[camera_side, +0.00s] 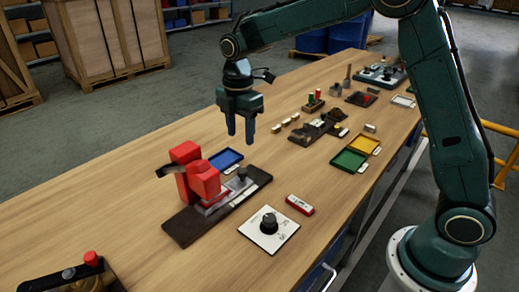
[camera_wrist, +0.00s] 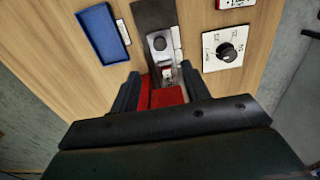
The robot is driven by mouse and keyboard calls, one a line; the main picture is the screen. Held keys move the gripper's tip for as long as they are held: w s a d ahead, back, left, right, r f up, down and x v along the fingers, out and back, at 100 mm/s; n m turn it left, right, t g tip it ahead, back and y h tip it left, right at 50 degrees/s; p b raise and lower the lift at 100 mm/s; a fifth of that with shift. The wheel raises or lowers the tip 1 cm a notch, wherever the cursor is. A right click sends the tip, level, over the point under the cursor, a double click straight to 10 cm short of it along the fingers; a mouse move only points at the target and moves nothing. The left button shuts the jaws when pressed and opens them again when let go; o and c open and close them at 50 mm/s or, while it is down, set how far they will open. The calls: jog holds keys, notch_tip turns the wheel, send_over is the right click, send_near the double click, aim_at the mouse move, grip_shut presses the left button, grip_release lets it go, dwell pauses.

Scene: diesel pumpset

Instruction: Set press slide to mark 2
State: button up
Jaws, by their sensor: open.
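The red press (camera_side: 196,178) stands on a dark base plate (camera_side: 184,229) in the side view, with a black lever at its left. A grey metal slide section with a dark round knob (camera_side: 242,174) lies at the right part of the base. Marks on the slide are too small to read. My gripper (camera_side: 240,138) is open and empty, pointing down above the press area. Its two fingers frame the press in the wrist view (camera_wrist: 158,74).
A blue tray (camera_side: 225,159) lies behind the press. A white dial plate (camera_side: 268,230) and a red-and-white block (camera_side: 299,205) lie to its right. Green (camera_side: 348,161) and yellow (camera_side: 363,144) trays and several fixtures stand farther along the bench.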

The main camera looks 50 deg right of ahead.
aim_at(242, 171)
notch_tip(242, 171, down, 11)
jog(key=shift+f, duration=0.2)
dwell(0.4)
grip_shut()
jog(key=shift+a, duration=0.1)
